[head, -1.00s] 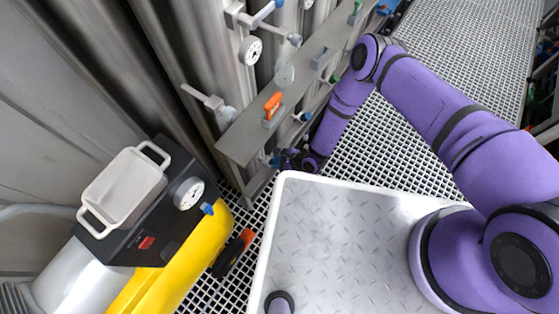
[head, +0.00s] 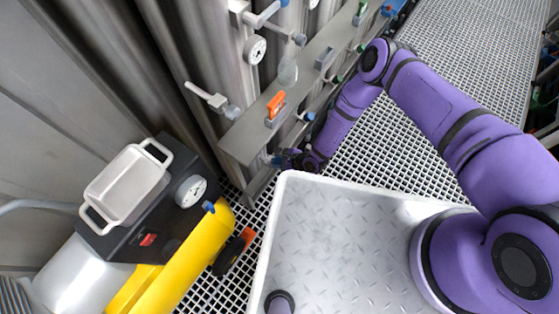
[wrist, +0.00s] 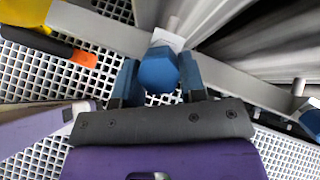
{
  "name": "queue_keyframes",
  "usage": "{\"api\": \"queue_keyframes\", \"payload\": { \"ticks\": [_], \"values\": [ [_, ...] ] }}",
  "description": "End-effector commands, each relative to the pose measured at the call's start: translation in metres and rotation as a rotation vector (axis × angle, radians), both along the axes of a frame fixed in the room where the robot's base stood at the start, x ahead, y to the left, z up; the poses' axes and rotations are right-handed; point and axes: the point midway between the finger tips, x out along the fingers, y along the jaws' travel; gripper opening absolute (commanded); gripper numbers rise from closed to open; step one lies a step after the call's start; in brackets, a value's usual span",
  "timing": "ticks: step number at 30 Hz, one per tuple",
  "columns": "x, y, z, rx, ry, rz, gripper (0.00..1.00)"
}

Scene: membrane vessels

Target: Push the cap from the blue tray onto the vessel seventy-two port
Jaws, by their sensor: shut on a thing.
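My gripper (wrist: 158,76) is shut on a blue cap (wrist: 157,68), with one blue finger on each side of it. In the head view my gripper (head: 287,160) is low beside the near end of the grey rail, and a bit of blue shows there. In the wrist view a white tag or plate (wrist: 167,39) and a grey stub lie just beyond the cap. I cannot tell whether the cap touches a port. A blue tray (head: 392,9) seems to show at the far top, partly cut off.
The grey rail (head: 240,143) carries an orange handle (head: 276,104) and small blue fittings (head: 308,116). Steel vessels with a gauge (head: 255,50) stand behind it. A yellow machine (head: 190,262) with a pale tray (head: 125,187) is at left. Open grating (head: 400,150) lies at right.

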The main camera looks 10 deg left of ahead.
Motion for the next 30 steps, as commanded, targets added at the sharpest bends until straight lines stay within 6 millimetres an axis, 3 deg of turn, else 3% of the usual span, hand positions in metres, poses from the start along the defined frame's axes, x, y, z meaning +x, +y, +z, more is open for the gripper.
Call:
{"api": "queue_keyframes", "payload": {
  "ticks": [28, 29, 30],
  "values": [
    [0.004, 0.009, -0.018, 0.000, 0.001, -0.001, 0.09],
    [0.004, 0.009, -0.018, 0.000, 0.001, -0.001, 0.42],
    [0.004, 0.009, -0.017, 0.000, 0.000, 0.000, 0.52]
  ]
}}
